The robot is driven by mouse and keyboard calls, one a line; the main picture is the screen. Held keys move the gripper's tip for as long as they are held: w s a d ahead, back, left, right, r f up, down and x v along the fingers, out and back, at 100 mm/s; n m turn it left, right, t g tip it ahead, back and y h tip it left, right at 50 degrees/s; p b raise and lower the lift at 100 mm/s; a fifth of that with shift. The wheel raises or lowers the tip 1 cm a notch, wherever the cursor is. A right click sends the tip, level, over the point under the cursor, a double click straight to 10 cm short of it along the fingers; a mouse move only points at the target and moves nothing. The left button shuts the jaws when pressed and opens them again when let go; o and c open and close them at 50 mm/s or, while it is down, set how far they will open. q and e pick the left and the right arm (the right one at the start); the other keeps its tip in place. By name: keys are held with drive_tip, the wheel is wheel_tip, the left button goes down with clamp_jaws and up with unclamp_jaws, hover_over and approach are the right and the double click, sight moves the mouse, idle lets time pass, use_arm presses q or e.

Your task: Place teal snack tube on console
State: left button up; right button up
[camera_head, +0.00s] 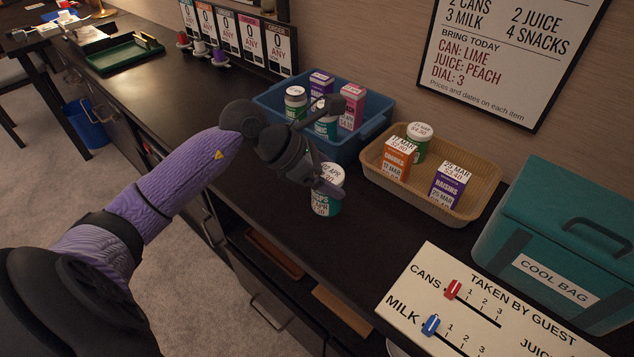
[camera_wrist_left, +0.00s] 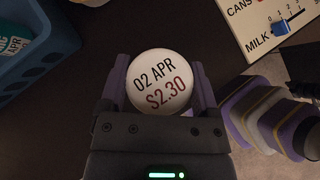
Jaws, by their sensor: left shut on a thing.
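The teal snack tube (camera_head: 325,205) has a white lid printed 02 APR $2.30. In the left wrist view, the lid (camera_wrist_left: 160,82) sits between the two purple fingers of the left gripper (camera_wrist_left: 162,78). My right gripper is not in view.
A blue bin (camera_head: 349,151) with several snack items, including another teal tube (camera_head: 326,125), stands behind. A wicker basket (camera_head: 470,208) with cartons and a green can is to the right. A teal cool bag (camera_head: 575,235) and counter board (camera_head: 420,285) lie further right. The console's left stretch is mostly clear.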

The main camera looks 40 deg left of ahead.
use_arm(q)
wheel_tip(320, 180, down, 5)
drive_tip(key=shift+f+b, duration=0.2)
drive_tip(key=shift+b, duration=0.6)
drive_tip(key=shift+r, duration=0.2)
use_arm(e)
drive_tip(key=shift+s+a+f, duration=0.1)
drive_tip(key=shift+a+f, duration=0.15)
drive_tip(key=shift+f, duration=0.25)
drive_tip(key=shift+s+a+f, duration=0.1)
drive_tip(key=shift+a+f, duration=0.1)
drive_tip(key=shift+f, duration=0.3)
use_arm(q)
drive_tip(key=shift+f, duration=0.25)
drive_tip(key=o, duration=1.1)
drive_tip(key=shift+r, duration=0.1)
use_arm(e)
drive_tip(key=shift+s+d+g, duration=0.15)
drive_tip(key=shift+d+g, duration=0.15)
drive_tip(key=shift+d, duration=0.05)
